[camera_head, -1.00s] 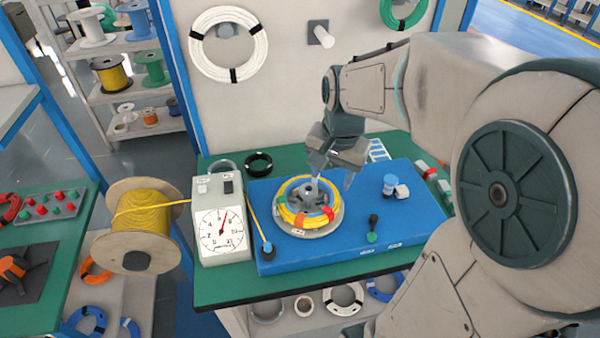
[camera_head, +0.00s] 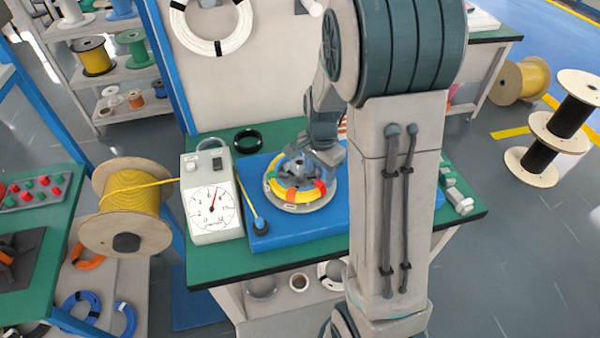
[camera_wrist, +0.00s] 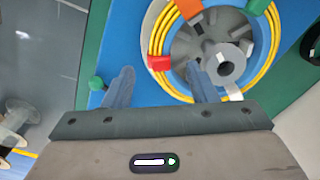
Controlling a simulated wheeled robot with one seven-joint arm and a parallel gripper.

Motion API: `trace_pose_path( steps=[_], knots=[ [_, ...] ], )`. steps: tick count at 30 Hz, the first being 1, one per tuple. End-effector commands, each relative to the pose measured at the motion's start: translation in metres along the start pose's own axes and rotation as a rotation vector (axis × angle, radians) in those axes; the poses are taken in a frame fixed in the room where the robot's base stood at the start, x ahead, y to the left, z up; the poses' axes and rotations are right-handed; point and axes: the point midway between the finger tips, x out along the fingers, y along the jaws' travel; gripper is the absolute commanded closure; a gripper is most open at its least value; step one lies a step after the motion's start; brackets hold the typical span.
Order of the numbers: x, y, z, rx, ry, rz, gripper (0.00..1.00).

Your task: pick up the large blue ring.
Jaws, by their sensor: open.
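A blue ring (camera_head: 88,295) lies on the lower shelf under the left bench, at the bottom left of the head view. In the wrist view, my gripper (camera_wrist: 160,80) is open, with one finger over the blue base and the other over the grey hub. The left rim of a yellow coil (camera_wrist: 153,45) with orange and red ties shows between the fingers.
A white dial gauge (camera_head: 211,200) and a yellow cable spool (camera_head: 140,200) stand left of the winder's blue base (camera_head: 310,224). An orange ring (camera_head: 88,262) lies above the blue rings. Spools stand on the floor at right. My arm hides the bench's right part.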

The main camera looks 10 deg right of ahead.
Motion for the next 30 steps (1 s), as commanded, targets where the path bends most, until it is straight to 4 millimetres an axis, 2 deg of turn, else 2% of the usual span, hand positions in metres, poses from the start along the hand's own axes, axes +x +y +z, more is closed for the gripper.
trace_pose_path(
  steps=[12, 22, 23, 28, 30],
  knots=[
    [0.047, 0.001, 0.001, 0.0, -0.002, 0.003, 0.48],
    [0.053, 0.001, 0.001, -0.001, 0.0, 0.0, 0.48],
    [0.053, 0.001, 0.001, -0.002, 0.0, 0.0, 0.53],
    [0.053, 0.001, 0.001, -0.002, 0.0, 0.0, 1.0],
    [0.053, 0.001, 0.001, -0.002, 0.0, 0.0, 1.0]
  ],
)
